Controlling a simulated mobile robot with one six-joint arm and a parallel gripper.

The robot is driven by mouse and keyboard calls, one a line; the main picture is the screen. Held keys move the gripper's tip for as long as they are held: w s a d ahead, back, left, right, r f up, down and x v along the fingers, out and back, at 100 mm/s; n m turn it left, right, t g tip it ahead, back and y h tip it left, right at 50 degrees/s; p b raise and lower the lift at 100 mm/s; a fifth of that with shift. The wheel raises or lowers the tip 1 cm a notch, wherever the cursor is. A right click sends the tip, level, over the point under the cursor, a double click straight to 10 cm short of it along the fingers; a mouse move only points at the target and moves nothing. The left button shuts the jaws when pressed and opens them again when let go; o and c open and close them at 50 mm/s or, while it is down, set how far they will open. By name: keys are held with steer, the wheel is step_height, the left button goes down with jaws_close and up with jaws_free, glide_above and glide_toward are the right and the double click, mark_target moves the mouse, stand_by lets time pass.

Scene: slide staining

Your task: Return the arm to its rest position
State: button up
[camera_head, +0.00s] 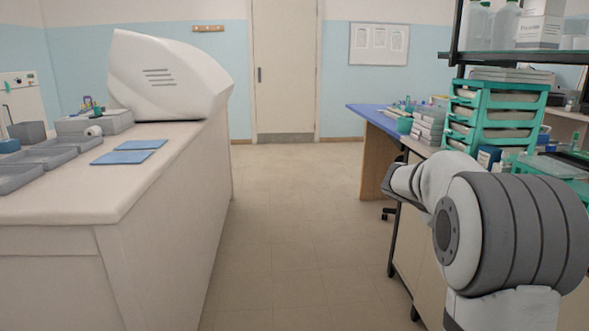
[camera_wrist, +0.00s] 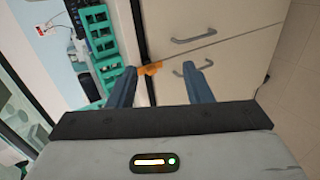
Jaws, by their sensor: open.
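My arm (camera_head: 510,235) is at the right of the head view, bent, beside the right-hand bench. My gripper (camera_wrist: 160,70) shows in the wrist view as two blue fingers, spread apart with a gap between them. No held object is visible in the gap. A small orange thing (camera_wrist: 150,68) appears at the left finger's tip, by the bench edge; I cannot tell what it is or whether it touches. The fingers cannot be made out in the head view.
Green drawer racks (camera_head: 495,115) stand on the right bench near my arm. Drawer fronts (camera_wrist: 210,45) with handles lie beyond the fingers. A white counter (camera_head: 180,160) with grey trays (camera_head: 55,155) and blue mats (camera_head: 130,157) is at left. The floor aisle (camera_head: 290,220) between is clear.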

steer(key=s+a+r+y+p, duration=0.4)
steer(key=s+a+p, duration=0.3)
steer(key=s+a, duration=0.1)
steer(key=s+a+r+t+y+p, duration=0.1)
steer(key=s+a+r+y+p, duration=0.3)
steer(key=s+a+p, duration=0.4)
steer(key=s+a+r+y+p, duration=0.4)
steer(key=s+a+p, duration=0.3)
steer(key=s+a, duration=0.2)
steer(key=shift+s+a+r+m, duration=0.15)
steer(key=shift+s+a+m, duration=0.2)
steer(key=shift+s, duration=0.7)
steer(key=shift+d, duration=0.1)
